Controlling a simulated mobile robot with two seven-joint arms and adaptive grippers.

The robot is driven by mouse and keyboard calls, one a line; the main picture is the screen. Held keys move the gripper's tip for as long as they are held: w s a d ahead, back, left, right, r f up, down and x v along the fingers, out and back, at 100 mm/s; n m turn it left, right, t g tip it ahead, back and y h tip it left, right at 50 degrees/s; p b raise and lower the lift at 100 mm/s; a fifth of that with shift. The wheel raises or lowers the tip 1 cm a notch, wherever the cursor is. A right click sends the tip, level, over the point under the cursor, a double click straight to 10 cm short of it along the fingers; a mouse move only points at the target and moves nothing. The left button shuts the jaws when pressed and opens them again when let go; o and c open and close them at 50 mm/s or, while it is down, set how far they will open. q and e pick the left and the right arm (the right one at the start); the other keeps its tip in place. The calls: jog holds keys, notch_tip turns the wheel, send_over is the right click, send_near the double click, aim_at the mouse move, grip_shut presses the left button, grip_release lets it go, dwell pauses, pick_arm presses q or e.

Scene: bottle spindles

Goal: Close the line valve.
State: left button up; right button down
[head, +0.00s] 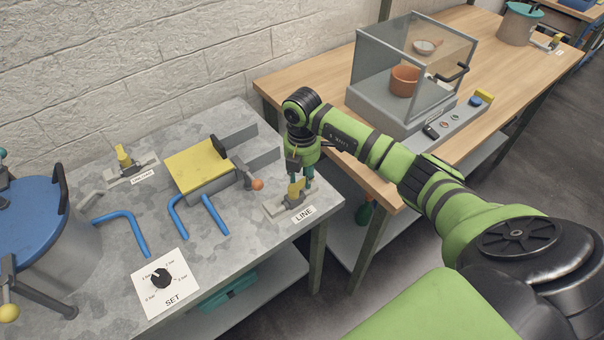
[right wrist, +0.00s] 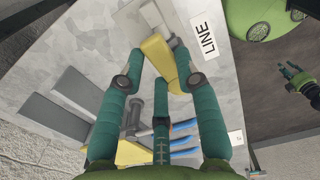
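The line valve (head: 287,204) sits on the grey metal table's right edge, behind the LINE label (head: 304,214). Its yellow handle (head: 296,188) stands up from a pale body. My right gripper (head: 303,182) points down at the handle, its green fingers close beside and behind it. In the right wrist view the yellow handle (right wrist: 158,52) lies at the fingertips of my spread right gripper (right wrist: 160,62). One fingertip overlaps the handle; contact cannot be told. The LINE label (right wrist: 209,38) is beside it.
A yellow-topped press (head: 200,165) with an orange-knobbed lever, blue pipes (head: 125,222), a SET dial (head: 162,279) and a blue-lidded pot (head: 30,220) stand on the grey table. Another valve (head: 125,160) is at the back. A wooden table with a glass case (head: 415,65) is to the right.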

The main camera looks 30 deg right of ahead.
jog(key=shift+w+f+n, duration=0.1)
jog(key=shift+n, duration=0.2)
jog(key=n+b, duration=0.2)
jog(key=w+n+b, duration=0.1)
jog(key=shift+a+f+n, duration=0.1)
jog(key=shift+a+n, duration=0.15)
jog(key=shift+n, duration=0.05)
jog(key=n+b, duration=0.2)
jog(key=n, duration=0.1)
jog(key=a+n, duration=0.1)
jog(key=shift+w+n+b, duration=0.3)
jog(key=shift+w+b, duration=0.1)
jog(key=n+b, duration=0.1)
jog(key=n, duration=0.1)
jog(key=a+n+b, duration=0.1)
jog(key=n, duration=0.1)
jog(key=shift+w+a, duration=0.15)
jog(key=shift+w, duration=0.05)
jog(key=shift+a+n+b, duration=0.35)
jog(key=shift+n+b, duration=0.3)
jog(key=shift+n, duration=0.5)
jog(key=shift+a+n+b, duration=0.3)
jog(key=shift+n+b, duration=0.3)
jog(key=shift+n, duration=0.55)
jog(key=shift+s, duration=0.1)
jog(key=c, duration=0.9)
grip_release()
